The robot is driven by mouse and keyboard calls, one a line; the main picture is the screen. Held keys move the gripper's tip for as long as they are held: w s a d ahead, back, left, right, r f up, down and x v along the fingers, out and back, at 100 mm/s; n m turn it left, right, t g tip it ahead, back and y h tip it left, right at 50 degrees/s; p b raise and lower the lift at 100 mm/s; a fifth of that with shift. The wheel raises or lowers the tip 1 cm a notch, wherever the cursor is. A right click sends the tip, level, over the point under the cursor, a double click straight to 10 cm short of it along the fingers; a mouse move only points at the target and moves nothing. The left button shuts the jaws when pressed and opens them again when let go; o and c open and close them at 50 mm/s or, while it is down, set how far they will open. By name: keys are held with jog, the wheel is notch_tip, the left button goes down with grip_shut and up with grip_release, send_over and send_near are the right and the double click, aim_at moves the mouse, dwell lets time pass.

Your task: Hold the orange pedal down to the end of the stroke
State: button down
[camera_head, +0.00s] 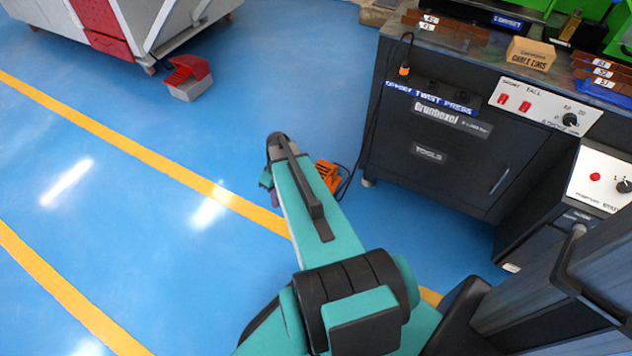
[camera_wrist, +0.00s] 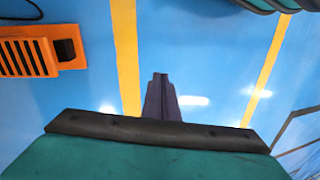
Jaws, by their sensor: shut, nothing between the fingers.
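The orange pedal (camera_head: 328,175) lies on the blue floor, partly hidden behind my arm in the head view. In the wrist view the orange pedal (camera_wrist: 30,57) is at the upper left, with a ribbed top and a dark opening at its right end. My gripper (camera_wrist: 160,78) shows in the middle of the wrist view as a dark, narrow pair of fingers closed together, with nothing between them. It is apart from the pedal, to its right in that view. In the head view the fingers are mostly hidden by the arm.
A dark cabinet (camera_head: 440,155) with a control panel stands right of the pedal, and a black cable runs from the pedal toward it. A red and grey pedal (camera_head: 188,77) sits at the upper left by a white machine. Yellow lines (camera_head: 130,145) cross the open blue floor.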

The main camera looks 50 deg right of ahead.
jog(key=d+r+n+t+h+b, duration=0.1)
jog(key=d+b, duration=1)
jog(key=d, duration=1.6)
jog(key=r+t, duration=0.1)
jog(key=t, duration=0.1)
jog(key=shift+w+r+n+t, duration=0.15)
jog(key=shift+w+n+t, duration=0.15)
jog(key=shift+t, duration=0.1)
jog(key=shift+a, duration=0.1)
jog(key=b+x, duration=0.1)
jog(key=x, duration=0.3)
jog(key=b+x, duration=0.2)
jog(key=x, duration=0.2)
jog(key=b+x, duration=0.2)
jog(key=x, duration=0.2)
jog(key=shift+s, duration=0.3)
jog(key=shift+a+f+b, duration=0.15)
jog(key=shift+f+b, duration=0.35)
jog(key=shift+f, duration=0.6)
